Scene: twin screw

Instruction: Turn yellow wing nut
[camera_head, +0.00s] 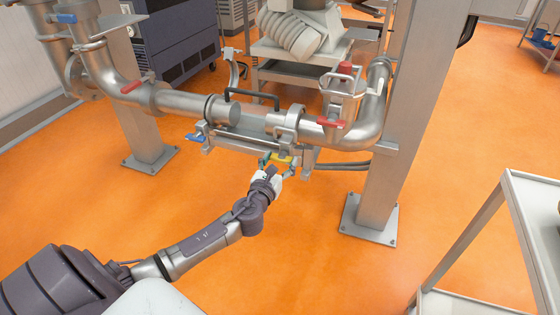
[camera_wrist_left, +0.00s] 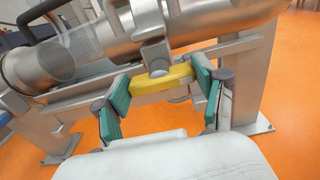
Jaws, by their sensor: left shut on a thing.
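The yellow wing nut (camera_head: 283,158) sits under the pipe assembly in the head view. In the left wrist view the wing nut (camera_wrist_left: 160,82) is a short yellow bar, slightly tilted with its right end higher, below a metal stud. My left gripper (camera_head: 277,164) reaches it from the front. Its two green-padded fingers, seen in the left wrist view (camera_wrist_left: 162,92), are shut on the two ends of the bar. My right gripper is in neither view.
A steel pipe (camera_head: 165,99) with red-handled valves runs above the nut. A blue handle (camera_head: 195,137) is to its left. A steel post (camera_head: 378,180) stands to the right. A grey cart (camera_head: 535,200) is at the right edge. The orange floor in front is mostly clear.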

